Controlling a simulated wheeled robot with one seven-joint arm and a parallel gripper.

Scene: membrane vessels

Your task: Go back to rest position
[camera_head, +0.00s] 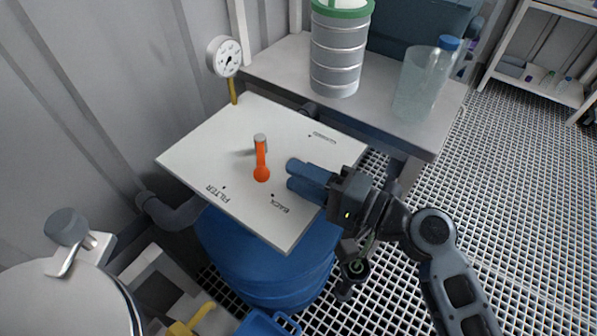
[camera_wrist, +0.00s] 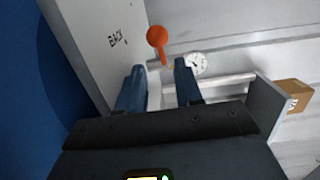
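My gripper (camera_head: 297,174) reaches in from the right over the white panel (camera_head: 225,140), near its BACK label. Its two blue fingers show apart, with nothing between them, in the wrist view (camera_wrist: 158,80). An orange lever (camera_head: 261,165) stands on the panel, pointing away from the FILTER and BACK labels. In the head view it lies left of the fingertips, with a clear gap. In the wrist view the lever (camera_wrist: 157,40) shows beyond the fingertips. My arm is stretched out from the lower right.
A blue drum (camera_head: 265,265) stands under the panel. A pressure gauge (camera_head: 225,57) is at the panel's back left. The grated floor (camera_head: 500,190) at right is open.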

